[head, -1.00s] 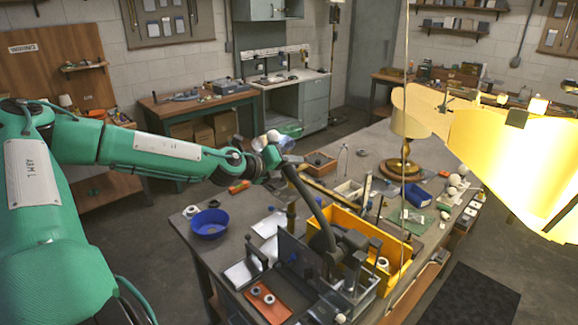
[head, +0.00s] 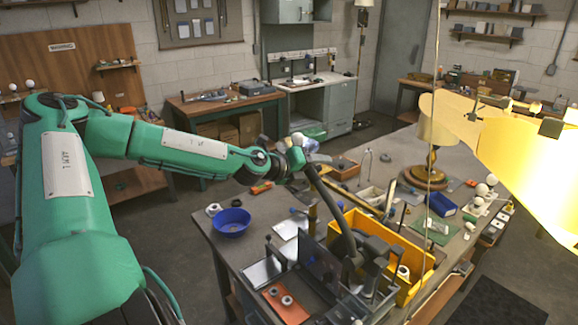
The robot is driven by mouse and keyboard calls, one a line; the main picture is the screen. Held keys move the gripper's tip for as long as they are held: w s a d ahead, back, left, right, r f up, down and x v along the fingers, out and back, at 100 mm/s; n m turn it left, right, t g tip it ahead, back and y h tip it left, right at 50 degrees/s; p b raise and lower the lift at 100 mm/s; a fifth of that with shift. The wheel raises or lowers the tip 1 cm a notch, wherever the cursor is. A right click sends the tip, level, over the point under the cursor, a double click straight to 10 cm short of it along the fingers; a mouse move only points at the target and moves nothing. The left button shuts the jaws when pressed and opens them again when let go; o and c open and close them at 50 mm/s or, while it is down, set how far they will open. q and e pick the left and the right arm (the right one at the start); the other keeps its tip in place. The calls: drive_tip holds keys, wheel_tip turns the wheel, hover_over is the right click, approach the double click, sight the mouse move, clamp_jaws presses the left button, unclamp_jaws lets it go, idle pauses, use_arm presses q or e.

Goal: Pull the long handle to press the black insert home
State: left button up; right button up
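The long dark handle (head: 333,208) rises from the grey press (head: 368,268) on the workbench and leans up and to the left. My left gripper (head: 299,160) is at the handle's upper end, seemingly touching it. Its fingers are small and overlapped by the wrist, so I cannot tell if they are closed around the handle. A pale round shape shows just above the gripper. I cannot make out the black insert among the dark press parts. My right gripper is not in view.
A yellow bin (head: 412,262) stands right behind the press. A blue bowl (head: 232,222) sits at the bench's left edge. An orange mat (head: 287,306) with small round parts lies in front.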

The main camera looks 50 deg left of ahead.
use_arm(q)
drive_tip(key=shift+s+a+r, duration=0.1)
drive_tip(key=shift+s+r, duration=0.25)
drive_tip(key=shift+s, duration=0.25)
drive_tip(key=shift+s+a+r, duration=0.1)
drive_tip(key=shift+s, duration=0.3)
drive_tip(key=b+v, duration=0.6)
drive_tip(key=v, duration=0.5)
drive_tip(key=shift+s, duration=0.15)
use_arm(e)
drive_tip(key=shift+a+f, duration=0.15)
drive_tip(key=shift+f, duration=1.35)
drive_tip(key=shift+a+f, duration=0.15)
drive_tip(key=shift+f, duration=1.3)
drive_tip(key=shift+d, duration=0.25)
